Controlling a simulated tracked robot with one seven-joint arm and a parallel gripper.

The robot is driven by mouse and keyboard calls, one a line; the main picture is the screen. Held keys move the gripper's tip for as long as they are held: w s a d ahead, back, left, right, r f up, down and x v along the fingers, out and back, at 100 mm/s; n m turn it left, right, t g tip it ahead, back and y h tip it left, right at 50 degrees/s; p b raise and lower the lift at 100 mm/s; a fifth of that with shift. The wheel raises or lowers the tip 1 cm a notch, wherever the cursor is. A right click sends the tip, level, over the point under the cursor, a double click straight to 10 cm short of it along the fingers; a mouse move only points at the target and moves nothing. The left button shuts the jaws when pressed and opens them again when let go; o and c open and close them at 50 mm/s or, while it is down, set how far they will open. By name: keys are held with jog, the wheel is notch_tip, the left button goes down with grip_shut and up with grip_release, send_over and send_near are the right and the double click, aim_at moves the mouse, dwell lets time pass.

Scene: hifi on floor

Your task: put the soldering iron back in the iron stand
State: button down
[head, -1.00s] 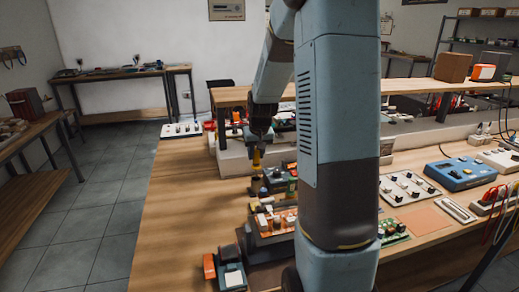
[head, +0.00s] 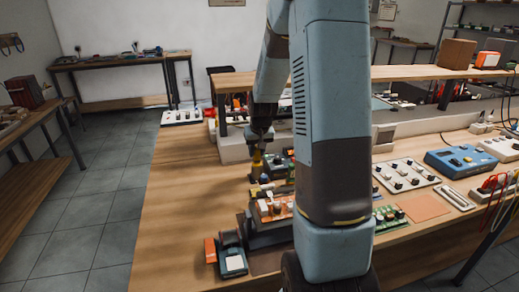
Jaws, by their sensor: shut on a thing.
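My gripper (head: 261,137) hangs pointing down over the workbench, left of my upright arm link. It is shut on a slim yellow thing (head: 257,161), which looks like the handle of the soldering iron and is held roughly upright. Its lower end meets small dark items on the bench, and I cannot tell whether it touches them. I cannot pick out the iron stand with certainty; it may be among these small dark parts or hidden behind my arm.
An orange board (head: 272,208) on a dark block and a teal-grey device (head: 232,259) stand nearer on the workbench (head: 185,205). A white switch panel (head: 182,117) is at the far left corner. A blue instrument (head: 461,160) is at right. The bench's left strip is clear.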

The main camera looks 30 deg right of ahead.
jog(key=c, duration=0.8)
grip_release()
jog(key=shift+o, duration=0.3)
jog(key=o, duration=0.5)
jog(key=shift+w, duration=0.1)
jog(key=shift+o, duration=0.2)
jog(key=shift+r, duration=0.1)
jog(key=shift+r, duration=3.4)
